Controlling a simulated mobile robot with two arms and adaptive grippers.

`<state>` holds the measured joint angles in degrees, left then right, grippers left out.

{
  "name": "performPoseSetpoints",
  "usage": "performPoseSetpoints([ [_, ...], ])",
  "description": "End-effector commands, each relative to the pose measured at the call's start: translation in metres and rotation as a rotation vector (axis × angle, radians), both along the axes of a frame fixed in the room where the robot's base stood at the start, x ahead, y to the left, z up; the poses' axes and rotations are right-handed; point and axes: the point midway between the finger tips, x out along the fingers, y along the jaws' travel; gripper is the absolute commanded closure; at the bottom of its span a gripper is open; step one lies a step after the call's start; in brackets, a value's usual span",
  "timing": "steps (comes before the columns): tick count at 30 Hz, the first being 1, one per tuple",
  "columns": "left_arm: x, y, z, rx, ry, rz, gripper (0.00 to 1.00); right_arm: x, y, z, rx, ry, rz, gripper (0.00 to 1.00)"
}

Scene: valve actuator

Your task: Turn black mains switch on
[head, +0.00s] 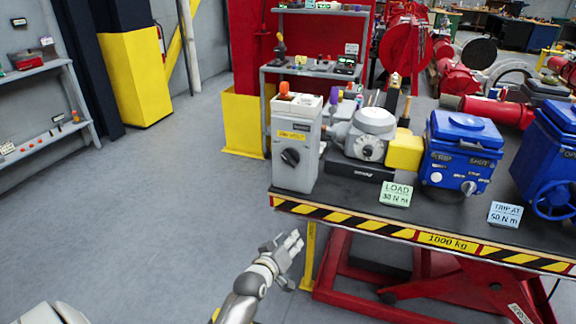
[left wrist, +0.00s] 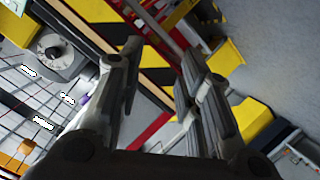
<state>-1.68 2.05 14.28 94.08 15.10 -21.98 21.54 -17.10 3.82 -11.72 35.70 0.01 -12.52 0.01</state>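The black mains switch (head: 290,156) is a rotary knob on the front of a grey box (head: 306,176) with a yellow label. The box stands at the left end of the table. My left gripper (head: 289,239) is below and in front of the table's edge, apart from the switch. In the left wrist view my left gripper (left wrist: 162,50) has its fingers spread with nothing between them. I cannot make out the switch for certain in that view. My right gripper is not in view.
The table's striped edge (head: 440,240) lies above my gripper in the head view. A grey actuator (head: 374,122), a yellow block (head: 405,152) and blue actuators (head: 460,138) stand right of the box. The floor (head: 150,220) at left is clear.

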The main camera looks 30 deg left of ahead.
Motion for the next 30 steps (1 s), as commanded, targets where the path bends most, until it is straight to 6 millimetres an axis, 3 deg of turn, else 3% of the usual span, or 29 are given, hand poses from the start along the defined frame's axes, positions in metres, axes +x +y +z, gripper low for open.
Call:
performPoseSetpoints([
  [1,0.007,0.011,0.043,-0.025,-0.083,0.028,0.67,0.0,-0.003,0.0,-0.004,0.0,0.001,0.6],
  [3,0.01,0.024,0.09,-0.056,-0.171,0.058,0.67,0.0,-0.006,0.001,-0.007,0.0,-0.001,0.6],
  [6,0.008,0.037,0.139,-0.085,-0.268,0.086,0.67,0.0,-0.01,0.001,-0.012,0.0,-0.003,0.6],
  [9,0.005,0.044,0.168,-0.102,-0.325,0.1,0.67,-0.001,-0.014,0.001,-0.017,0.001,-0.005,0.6],
  [12,0.005,0.048,0.18,-0.11,-0.348,0.107,0.67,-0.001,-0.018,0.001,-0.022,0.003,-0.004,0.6],
  [17,0.018,0.052,0.183,-0.111,-0.352,0.108,0.67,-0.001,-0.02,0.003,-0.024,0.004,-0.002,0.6],
  [30,0.081,0.067,0.182,-0.108,-0.349,0.108,0.67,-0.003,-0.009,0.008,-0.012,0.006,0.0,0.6],
])
